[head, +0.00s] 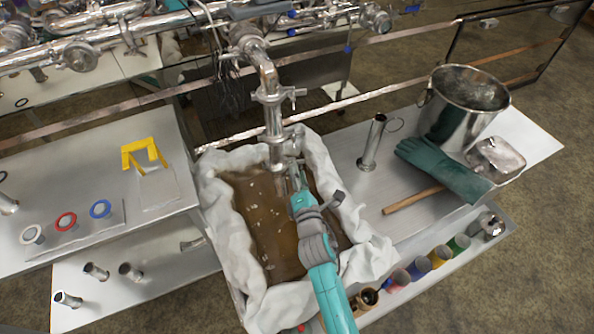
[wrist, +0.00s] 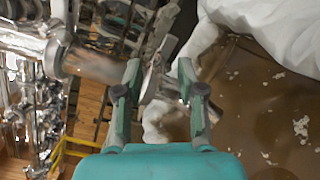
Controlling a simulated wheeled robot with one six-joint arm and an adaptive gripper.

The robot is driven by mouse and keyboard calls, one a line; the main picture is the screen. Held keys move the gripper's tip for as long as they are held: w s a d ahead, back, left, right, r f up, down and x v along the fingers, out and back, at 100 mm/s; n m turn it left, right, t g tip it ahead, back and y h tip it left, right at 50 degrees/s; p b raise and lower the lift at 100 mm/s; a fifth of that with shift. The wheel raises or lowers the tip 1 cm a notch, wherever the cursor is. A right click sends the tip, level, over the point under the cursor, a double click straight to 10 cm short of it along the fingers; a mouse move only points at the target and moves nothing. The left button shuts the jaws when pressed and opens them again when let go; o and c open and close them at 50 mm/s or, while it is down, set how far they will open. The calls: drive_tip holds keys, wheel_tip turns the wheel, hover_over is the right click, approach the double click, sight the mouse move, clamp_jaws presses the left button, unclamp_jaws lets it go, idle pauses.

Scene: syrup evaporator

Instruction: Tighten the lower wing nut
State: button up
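A shiny metal pipe (head: 270,92) comes down over the cloth-lined pan and carries two clamps, one above the other. The lower clamp (head: 277,138) sits near the pipe's lower end; its wing nut is too small to make out clearly in the head view. My gripper (head: 293,170) reaches in from the lower right, just below and right of that clamp. In the wrist view my gripper (wrist: 158,82) has its two fingers spread. A shiny metal piece (wrist: 153,78), perhaps the wing nut or clamp, shows between the fingertips. I cannot tell whether they touch it.
The pan of brown liquid (wrist: 255,85) is lined with white cloth (head: 222,205), close below my gripper. At left are a yellow bracket (head: 143,152) and several coloured rings.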

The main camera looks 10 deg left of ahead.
drive_tip(key=shift+w+a, duration=0.25)
drive_tip(key=shift+w, duration=0.4)
clamp_jaws()
drive_tip(key=m, duration=1.2)
drive_tip(key=shift+f, duration=0.35)
drive_tip(key=shift+m, duration=0.4)
